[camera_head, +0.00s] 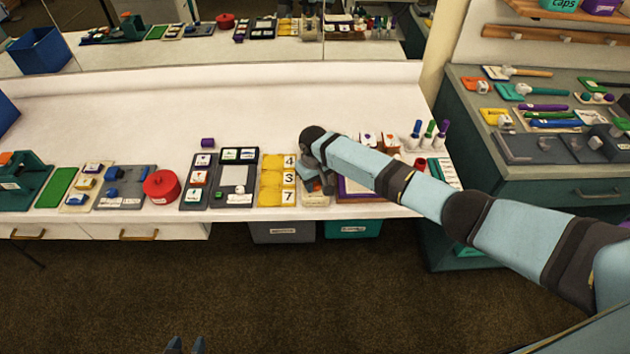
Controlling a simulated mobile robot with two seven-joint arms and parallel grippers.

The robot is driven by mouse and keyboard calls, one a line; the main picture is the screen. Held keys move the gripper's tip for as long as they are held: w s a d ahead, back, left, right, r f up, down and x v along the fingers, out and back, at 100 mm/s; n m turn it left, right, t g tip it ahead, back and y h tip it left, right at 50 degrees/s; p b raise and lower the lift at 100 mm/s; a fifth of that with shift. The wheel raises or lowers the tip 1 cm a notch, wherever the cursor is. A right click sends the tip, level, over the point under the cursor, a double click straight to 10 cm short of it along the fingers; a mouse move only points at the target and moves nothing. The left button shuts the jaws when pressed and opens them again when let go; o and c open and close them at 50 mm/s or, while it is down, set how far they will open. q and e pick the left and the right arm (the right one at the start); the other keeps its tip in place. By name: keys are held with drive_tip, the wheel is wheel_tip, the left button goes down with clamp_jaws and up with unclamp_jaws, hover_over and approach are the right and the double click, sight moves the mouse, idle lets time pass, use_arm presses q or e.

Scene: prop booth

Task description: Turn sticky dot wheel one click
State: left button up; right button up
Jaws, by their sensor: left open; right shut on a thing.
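My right arm reaches in from the right, and its gripper (327,186) points down over a small pale stand (316,200) near the table's front edge. The gripper is shut on a part there, which I take to be the sticky dot wheel. The wheel is hidden by my gripper and wrist, so its dots and angle cannot be made out.
Left of the stand are a yellow number board (277,181), dark trays and a red lidded pot (162,186). On the right are cards and several upright markers (428,133). The back of the white table (200,105) is mostly clear.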

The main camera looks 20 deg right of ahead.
sight(315, 184)
drive_tip(key=n+p, duration=0.1)
drive_tip(key=n, duration=0.2)
drive_tip(key=shift+r, duration=0.1)
drive_tip(key=n+p, duration=0.1)
drive_tip(key=n, duration=0.8)
drive_tip(key=shift+n, duration=0.3)
drive_tip(key=n, duration=0.4)
drive_tip(key=shift+n, duration=0.3)
drive_tip(key=o, duration=0.9)
wheel_tip(315, 184, up, 14)
drive_tip(key=shift+s+f+b, duration=0.15)
drive_tip(key=shift+b, duration=0.25)
